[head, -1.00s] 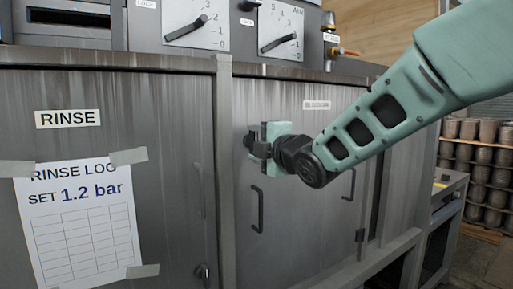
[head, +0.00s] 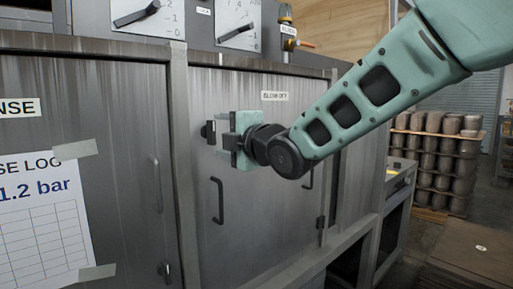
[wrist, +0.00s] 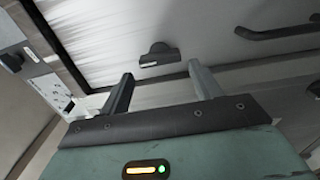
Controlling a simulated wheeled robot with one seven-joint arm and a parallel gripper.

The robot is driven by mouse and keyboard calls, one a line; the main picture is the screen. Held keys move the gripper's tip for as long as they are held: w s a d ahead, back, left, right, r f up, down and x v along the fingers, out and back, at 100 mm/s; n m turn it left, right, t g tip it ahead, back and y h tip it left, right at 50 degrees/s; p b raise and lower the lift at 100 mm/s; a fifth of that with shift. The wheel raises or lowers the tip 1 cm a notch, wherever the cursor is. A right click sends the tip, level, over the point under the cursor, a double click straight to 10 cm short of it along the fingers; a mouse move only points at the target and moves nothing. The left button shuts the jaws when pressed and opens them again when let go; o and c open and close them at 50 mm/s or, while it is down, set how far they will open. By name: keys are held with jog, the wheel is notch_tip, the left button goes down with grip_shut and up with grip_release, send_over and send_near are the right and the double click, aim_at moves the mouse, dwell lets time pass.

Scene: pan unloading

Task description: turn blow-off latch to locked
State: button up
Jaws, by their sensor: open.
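The latch (head: 208,132) is a small dark knob on the grey door under the label that seems to read blow off (head: 275,97). It also shows in the wrist view (wrist: 158,55) as a dark half-round piece, just beyond the fingertips and between their lines. My gripper (head: 221,137) is open and empty, right beside the latch in the head view, its fingers pointing at the door. In the wrist view the two fingers (wrist: 160,73) stand wide apart, with a gap to the latch. The latch's marks are too small to read.
A dark bar handle (head: 217,200) is below the latch on the same door. The rinse door (head: 110,130) with a taped log sheet (head: 40,215) is at left. Dials (head: 237,25) sit above.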

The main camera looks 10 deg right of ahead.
jog(key=b+v, duration=0.2)
jog(key=v, duration=1.1)
